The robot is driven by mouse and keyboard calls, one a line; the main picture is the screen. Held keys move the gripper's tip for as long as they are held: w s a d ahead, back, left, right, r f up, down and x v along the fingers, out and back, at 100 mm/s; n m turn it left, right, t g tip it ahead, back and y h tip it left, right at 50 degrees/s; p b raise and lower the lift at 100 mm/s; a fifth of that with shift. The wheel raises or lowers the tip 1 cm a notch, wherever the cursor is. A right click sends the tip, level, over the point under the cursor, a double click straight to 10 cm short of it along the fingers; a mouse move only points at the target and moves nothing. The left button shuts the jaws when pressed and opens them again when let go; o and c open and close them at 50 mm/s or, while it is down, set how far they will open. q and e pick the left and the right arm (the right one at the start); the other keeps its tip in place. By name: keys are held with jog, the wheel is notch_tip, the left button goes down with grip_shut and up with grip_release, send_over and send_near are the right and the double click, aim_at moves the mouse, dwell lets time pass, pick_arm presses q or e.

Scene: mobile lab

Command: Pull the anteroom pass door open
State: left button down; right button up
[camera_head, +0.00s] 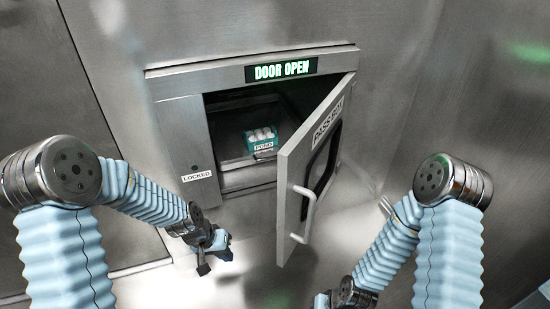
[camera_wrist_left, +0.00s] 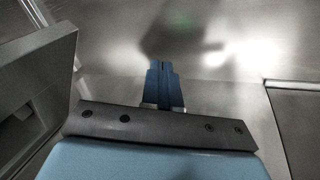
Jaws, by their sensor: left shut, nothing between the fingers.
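The pass door (camera_head: 318,165) is a grey metal panel lettered PASS with a dark window. It stands swung well open on the right side of the wall hatch. Its pale bar handle (camera_head: 306,212) is on the outer face, with no gripper touching it. The sign (camera_head: 282,69) above reads DOOR OPEN in green. My left gripper (camera_head: 207,263) is below the hatch, left of the door and apart from it. Its blue fingers are together and empty in the left wrist view (camera_wrist_left: 163,84). My right gripper (camera_head: 322,300) is mostly cut off at the bottom edge.
Inside the hatch a green rack (camera_head: 260,139) with several white-topped items stands on a metal tray. A LOCKED label (camera_head: 197,176) is on the frame's left side. Steel walls close in at left and right. The floor (camera_head: 255,285) below the hatch is clear.

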pick_arm(q)
jog(key=w+d+r+m+h+p, duration=0.1)
jog(key=w+r+m, duration=0.15)
jog(key=r, duration=0.75)
jog(key=w+d+r+m+h+p, duration=0.15)
jog(key=w+r, duration=0.25)
jog(key=r, duration=0.7)
jog(key=s+d+r+m, duration=0.1)
jog(key=s+r+m, duration=0.2)
jog(key=r, duration=1.4)
jog(key=s+d+f, duration=0.1)
jog(key=d+f, duration=0.6)
jog(key=d, duration=0.2)
jog(key=shift+s+d+f+h, duration=0.15)
jog(key=shift+s+d+h, duration=0.2)
jog(key=shift+h, duration=0.1)
